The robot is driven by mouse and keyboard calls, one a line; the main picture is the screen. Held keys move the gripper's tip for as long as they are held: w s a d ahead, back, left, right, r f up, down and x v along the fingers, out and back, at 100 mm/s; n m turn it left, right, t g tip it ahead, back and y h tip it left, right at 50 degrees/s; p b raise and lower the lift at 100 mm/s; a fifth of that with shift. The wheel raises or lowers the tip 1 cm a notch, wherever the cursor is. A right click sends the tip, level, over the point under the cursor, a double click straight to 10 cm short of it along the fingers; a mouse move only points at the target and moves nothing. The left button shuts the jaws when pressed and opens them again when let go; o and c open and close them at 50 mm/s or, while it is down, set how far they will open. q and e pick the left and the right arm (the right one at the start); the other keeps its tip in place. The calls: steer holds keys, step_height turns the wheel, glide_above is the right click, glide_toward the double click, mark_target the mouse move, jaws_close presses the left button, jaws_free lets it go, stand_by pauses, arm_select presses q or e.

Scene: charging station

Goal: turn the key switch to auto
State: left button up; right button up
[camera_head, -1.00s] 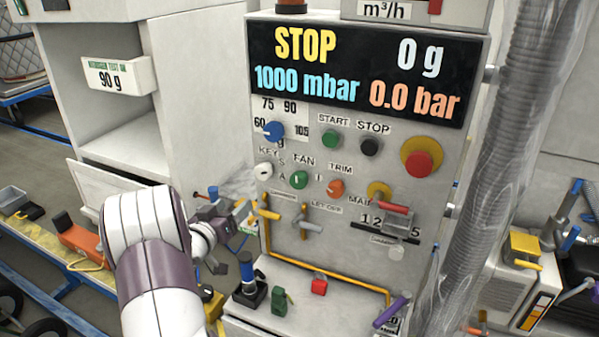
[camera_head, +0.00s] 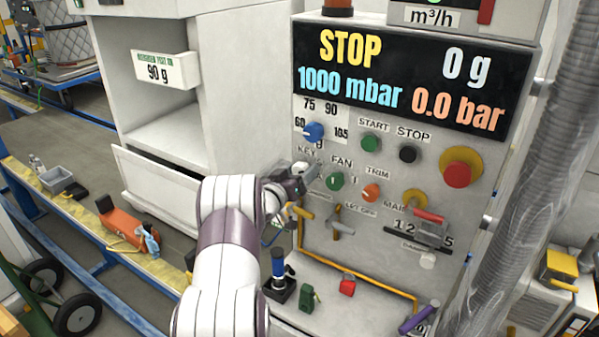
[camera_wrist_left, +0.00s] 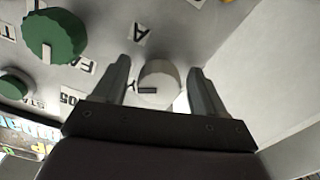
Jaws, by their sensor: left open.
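The key switch is a round whitish knob (camera_wrist_left: 158,85) with a short dark mark, seen in the left wrist view. My left gripper (camera_wrist_left: 160,72) is open, with one finger on each side of the knob. I cannot tell whether a finger touches it. A label with the letter A (camera_wrist_left: 141,33) is on the panel near the knob. In the head view my left gripper (camera_head: 301,174) is at the panel under the KEY label (camera_head: 307,151) and hides the knob. My right gripper is not in view.
The green FAN knob (camera_head: 335,181) sits close right of my gripper, with the blue dial (camera_head: 313,131) above. Orange TRIM knob (camera_head: 371,193), yellow lever (camera_head: 303,212) and grey lever (camera_head: 342,227) are nearby. A white cabinet (camera_head: 240,90) stands to the left.

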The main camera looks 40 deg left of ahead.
arm_select(q)
steer(key=c, duration=1)
steer(key=shift+f+m+b, duration=0.3)
steer(key=shift+m+b, duration=1)
steer(key=shift+b, duration=0.2)
steer(key=m+b, duration=0.4)
steer(key=shift+a+m, duration=0.1)
steer(key=shift+m, duration=0.2)
steer(key=m+b, duration=0.3)
steer(key=shift+r+m+b, duration=0.15)
steer(key=shift+m+b, duration=0.65)
steer(key=shift+m, duration=0.1)
steer(key=o, duration=1)
steer(key=shift+s+a+r, duration=0.1)
